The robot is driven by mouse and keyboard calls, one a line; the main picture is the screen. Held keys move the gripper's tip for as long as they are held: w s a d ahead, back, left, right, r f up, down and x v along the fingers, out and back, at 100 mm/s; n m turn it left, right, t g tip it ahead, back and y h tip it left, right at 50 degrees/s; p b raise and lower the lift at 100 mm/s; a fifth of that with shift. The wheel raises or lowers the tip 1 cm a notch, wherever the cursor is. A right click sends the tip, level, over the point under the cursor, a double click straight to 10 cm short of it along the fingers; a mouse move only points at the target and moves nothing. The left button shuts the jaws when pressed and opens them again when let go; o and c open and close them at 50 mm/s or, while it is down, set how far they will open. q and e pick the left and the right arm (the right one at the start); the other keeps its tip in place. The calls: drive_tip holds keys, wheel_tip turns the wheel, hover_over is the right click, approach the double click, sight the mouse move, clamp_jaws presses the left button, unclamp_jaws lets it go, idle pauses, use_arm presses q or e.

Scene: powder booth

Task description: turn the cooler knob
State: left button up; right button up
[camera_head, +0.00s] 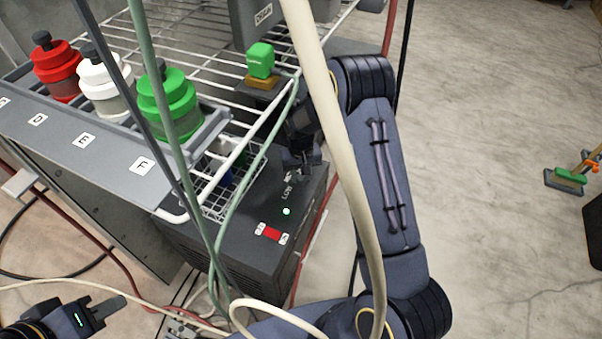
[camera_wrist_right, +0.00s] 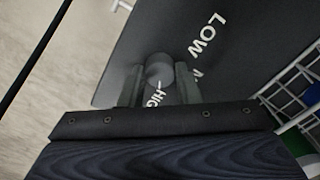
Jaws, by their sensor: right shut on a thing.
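The cooler (camera_head: 240,245) is a dark box below the wire shelf in the head view, with a lit green light and a red switch on top. Its round grey knob (camera_wrist_right: 160,70) shows in the right wrist view, beside the words LOW and HIGH on the dark top. My right gripper (camera_wrist_right: 162,84) is shut on the knob, one finger on each side. In the head view my right gripper (camera_head: 301,160) is over the far part of the cooler top and hides the knob. My left gripper (camera_head: 105,308) is at the lower left, away from the cooler; its finger opening is unclear.
A wire shelf (camera_head: 205,28) overhangs the cooler, with a grey rack (camera_head: 110,150) of red, white and green bottles. Several hoses and cables, including a thick cream hose (camera_head: 340,140), hang across the view. A small wire basket (camera_head: 212,192) adjoins the cooler.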

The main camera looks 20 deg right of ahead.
sight(301, 177)
idle(0.3)
drive_tip(key=o, duration=1)
drive_tip(key=shift+c, duration=0.2)
wheel_tip(301, 177, up, 7)
drive_tip(key=shift+p, duration=1.1)
drive_tip(key=shift+r, duration=0.45)
